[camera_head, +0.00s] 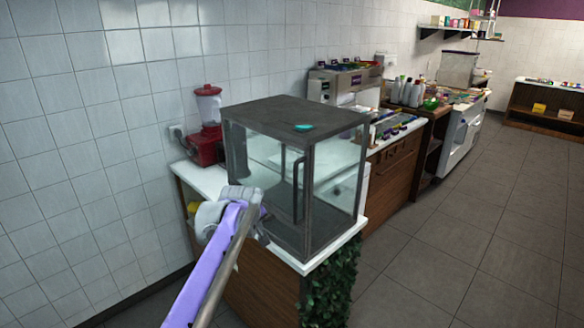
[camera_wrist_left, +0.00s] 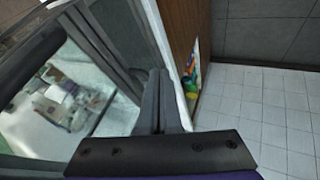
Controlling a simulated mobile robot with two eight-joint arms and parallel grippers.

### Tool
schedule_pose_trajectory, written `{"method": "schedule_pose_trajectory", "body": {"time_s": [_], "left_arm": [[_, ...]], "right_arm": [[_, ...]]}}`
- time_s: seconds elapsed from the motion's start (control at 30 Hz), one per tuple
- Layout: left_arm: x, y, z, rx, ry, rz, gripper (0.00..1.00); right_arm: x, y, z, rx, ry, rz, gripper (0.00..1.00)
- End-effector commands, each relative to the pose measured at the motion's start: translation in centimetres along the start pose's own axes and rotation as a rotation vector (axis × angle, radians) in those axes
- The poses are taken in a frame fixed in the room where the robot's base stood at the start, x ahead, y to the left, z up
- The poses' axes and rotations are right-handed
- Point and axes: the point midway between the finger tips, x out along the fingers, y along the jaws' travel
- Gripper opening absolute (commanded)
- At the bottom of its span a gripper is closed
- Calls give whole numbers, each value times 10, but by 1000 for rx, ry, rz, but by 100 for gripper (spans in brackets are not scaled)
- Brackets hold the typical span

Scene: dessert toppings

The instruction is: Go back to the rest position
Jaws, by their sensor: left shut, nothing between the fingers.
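My left gripper (camera_head: 250,196) is at the front left corner of a glass display cabinet (camera_head: 335,118) with a dark top and frame. In the left wrist view the fingers (camera_wrist_left: 157,100) are together and empty, close beside the cabinet's dark frame and glass. I cannot tell whether they touch it. My purple left arm reaches in from the bottom of the head view. The cabinet's door handle (camera_head: 298,190) is to the right of the gripper. My right gripper is in neither view.
The cabinet stands on a white-topped wooden counter (camera_head: 320,262) against a tiled wall. A red blender (camera_head: 208,125) stands behind it on the left. The tiled floor (camera_head: 450,250) on the right is clear.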

Motion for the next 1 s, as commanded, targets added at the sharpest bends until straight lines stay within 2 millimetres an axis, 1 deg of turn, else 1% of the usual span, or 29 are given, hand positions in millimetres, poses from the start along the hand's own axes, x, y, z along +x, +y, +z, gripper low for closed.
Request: {"method": "schedule_pose_trajectory", "body": {"time_s": [0.07,0.17,0.2,0.27,0.3,0.37,0.4,0.47,0.5,0.57,0.6,0.63,0.7,0.8,0.9,1.0], "left_arm": [[-18,-10,8,36,-5,-7,0],[-49,-32,28,112,-17,-19,0],[-62,-43,39,148,-24,-25,0],[-80,-61,57,204,-33,-33,0],[-92,-74,70,241,-41,-38,0],[-108,-94,90,297,-52,-46,0],[-118,-108,104,334,-59,-50,0],[-132,-131,127,389,-71,-56,0],[-139,-146,142,426,-79,-60,0],[-150,-169,166,481,-91,-65,0],[-155,-185,183,517,-100,-68,0],[-159,-196,195,543,-106,-70,0],[-165,-222,221,599,-118,-74,0],[-168,-251,252,664,-135,-78,0],[-169,-271,273,707,-146,-79,0],[-169,-281,284,729,-152,-80,0]], "right_arm": [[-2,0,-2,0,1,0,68],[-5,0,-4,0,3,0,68],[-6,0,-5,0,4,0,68],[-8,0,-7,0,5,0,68],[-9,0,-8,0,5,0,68],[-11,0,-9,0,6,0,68],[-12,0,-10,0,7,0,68],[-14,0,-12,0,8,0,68],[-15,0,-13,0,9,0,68],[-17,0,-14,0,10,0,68],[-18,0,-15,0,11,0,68],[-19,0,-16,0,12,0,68],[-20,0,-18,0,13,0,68],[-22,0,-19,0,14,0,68],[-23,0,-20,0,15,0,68],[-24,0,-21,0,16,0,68]]}}
